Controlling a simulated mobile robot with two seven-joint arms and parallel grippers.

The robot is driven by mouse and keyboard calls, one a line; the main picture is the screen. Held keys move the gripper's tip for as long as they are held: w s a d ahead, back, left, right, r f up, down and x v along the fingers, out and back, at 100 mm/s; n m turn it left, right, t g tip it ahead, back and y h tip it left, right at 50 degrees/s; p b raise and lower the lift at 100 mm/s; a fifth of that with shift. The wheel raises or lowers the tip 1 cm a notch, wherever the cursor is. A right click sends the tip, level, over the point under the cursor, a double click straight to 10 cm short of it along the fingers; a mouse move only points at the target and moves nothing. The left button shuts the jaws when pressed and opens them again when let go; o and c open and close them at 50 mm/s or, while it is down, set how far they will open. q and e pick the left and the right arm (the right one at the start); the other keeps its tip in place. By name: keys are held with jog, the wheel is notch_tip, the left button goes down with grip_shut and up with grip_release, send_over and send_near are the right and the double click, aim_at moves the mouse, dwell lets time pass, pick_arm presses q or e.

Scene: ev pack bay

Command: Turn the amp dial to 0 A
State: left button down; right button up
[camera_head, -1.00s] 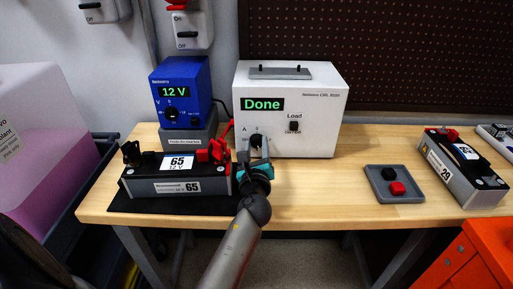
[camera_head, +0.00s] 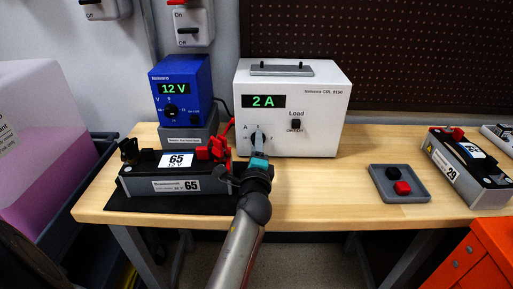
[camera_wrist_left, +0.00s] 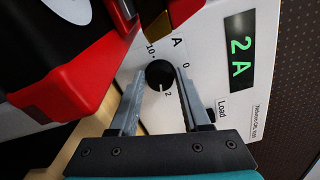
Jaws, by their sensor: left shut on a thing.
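The white load tester (camera_head: 315,100) stands at the back of the bench, its green display (camera_head: 264,101) reading 2 A. The black amp dial (camera_wrist_left: 160,73) is on its lower left front, with 0, 2 and 10 printed around it in the wrist view. Its white mark points at the 2. My left gripper (camera_head: 258,141) is at the dial, one finger on each side of it, shut on it. The gripper partly hides the dial in the head view. My right gripper is not in view.
The battery marked 65 (camera_head: 160,186) with red clamps (camera_head: 214,149) is close beside my left gripper. A blue 12 V supply (camera_head: 181,85) stands behind it. A grey tray (camera_head: 411,194) with black and red caps and a battery marked 29 (camera_head: 468,178) are to the right.

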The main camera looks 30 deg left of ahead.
pick_arm(q)
jog(key=shift+n, duration=1.3)
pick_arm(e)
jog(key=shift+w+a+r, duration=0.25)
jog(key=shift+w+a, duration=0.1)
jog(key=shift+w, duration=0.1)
pick_arm(q)
jog(key=shift+b, duration=0.3)
jog(key=shift+c, duration=1.9)
grip_release()
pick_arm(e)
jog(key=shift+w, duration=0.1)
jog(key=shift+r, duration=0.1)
pick_arm(q)
jog(key=shift+f, duration=0.1)
